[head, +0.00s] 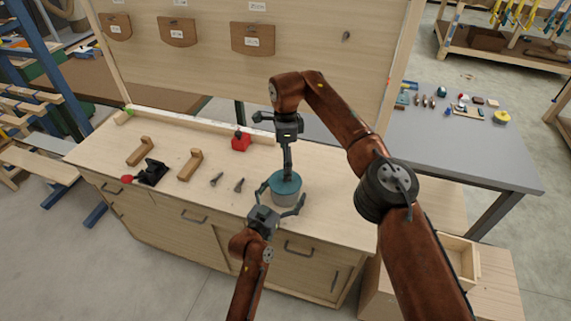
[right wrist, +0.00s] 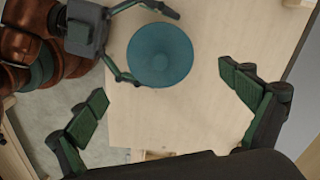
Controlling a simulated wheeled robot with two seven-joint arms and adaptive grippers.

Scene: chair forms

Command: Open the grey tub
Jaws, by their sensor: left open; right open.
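The grey tub (head: 286,198) stands upright near the front edge of the workbench, with its round teal lid (head: 285,181) on top. The lid also shows from above in the right wrist view (right wrist: 160,55). My left gripper (head: 281,194) is open, with a finger on either side of the tub; I cannot tell whether they touch it. It also shows at the upper left of the right wrist view (right wrist: 140,45). My right gripper (head: 274,142) is open and empty above the lid. In the right wrist view its fingers (right wrist: 165,100) are spread wide, below the lid in the picture.
A grey table (head: 440,150) with small items stands to the right.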

